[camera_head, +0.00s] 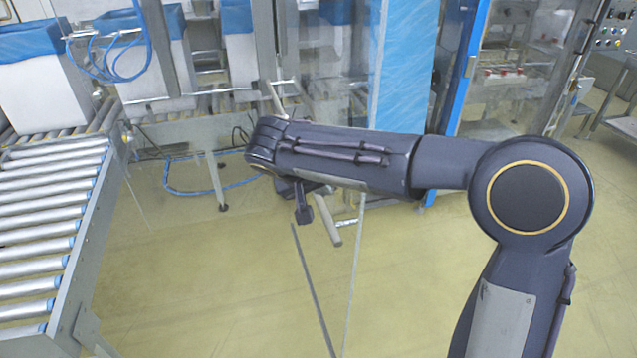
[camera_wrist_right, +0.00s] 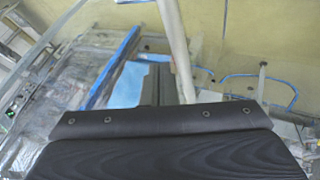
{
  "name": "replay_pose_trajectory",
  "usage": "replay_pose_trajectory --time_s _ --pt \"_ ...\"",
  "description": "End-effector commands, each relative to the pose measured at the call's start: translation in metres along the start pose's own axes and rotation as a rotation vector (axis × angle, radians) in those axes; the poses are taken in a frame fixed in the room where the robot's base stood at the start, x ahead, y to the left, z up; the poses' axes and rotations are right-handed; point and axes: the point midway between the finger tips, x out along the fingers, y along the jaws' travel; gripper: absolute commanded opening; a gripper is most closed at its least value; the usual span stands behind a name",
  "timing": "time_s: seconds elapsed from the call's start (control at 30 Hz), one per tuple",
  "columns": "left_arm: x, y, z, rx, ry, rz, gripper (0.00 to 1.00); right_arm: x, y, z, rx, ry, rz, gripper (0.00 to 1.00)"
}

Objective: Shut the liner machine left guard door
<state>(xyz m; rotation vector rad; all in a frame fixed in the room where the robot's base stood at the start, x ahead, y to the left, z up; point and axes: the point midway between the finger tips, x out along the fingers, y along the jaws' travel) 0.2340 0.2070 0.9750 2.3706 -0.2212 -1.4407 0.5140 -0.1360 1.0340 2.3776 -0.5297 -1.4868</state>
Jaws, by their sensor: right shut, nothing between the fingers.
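The guard door (camera_head: 351,275) appears as a clear panel, shown mainly by thin edge lines running down toward the floor; its full outline is hard to make out. A pale bar, seemingly its handle (camera_head: 333,230), hangs just right of my right gripper (camera_head: 303,212). My right arm reaches in from the right and covers part of the door. The right gripper is shut and empty, pointing down. In the right wrist view the pale bar (camera_wrist_right: 173,40) runs from the top edge down to the dark fingers (camera_wrist_right: 160,84), seemingly beside them; contact cannot be told. My left gripper is out of view.
A roller conveyor (camera_head: 55,225) stands at the left, with white boxes with blue liners (camera_head: 150,60) behind it. The machine's blue post (camera_head: 462,65) and a blue-white panel (camera_head: 400,65) stand behind my arm. Open yellowish floor (camera_head: 220,290) lies in front.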

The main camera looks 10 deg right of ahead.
Motion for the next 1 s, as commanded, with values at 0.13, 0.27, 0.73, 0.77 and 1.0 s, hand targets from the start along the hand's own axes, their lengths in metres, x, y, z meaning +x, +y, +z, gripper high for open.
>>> replay_pose_trajectory --time_s 0.13,0.27,0.73,0.77,1.0 --pt "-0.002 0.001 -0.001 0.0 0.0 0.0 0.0 0.027 0.001 0.001 0.0 -0.005 0.002 0.0" --pt "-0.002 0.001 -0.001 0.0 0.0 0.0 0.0 0.043 0.001 0.0 0.0 -0.003 0.0 0.0" --pt "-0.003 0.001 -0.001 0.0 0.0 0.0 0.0 0.052 0.0 0.0 0.0 -0.001 0.0 0.0" --pt "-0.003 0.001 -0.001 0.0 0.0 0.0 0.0 0.052 0.001 0.0 0.0 -0.001 0.0 0.0" --pt "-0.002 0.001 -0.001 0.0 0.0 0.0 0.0 0.062 0.02 0.001 0.006 -0.002 0.003 0.0"
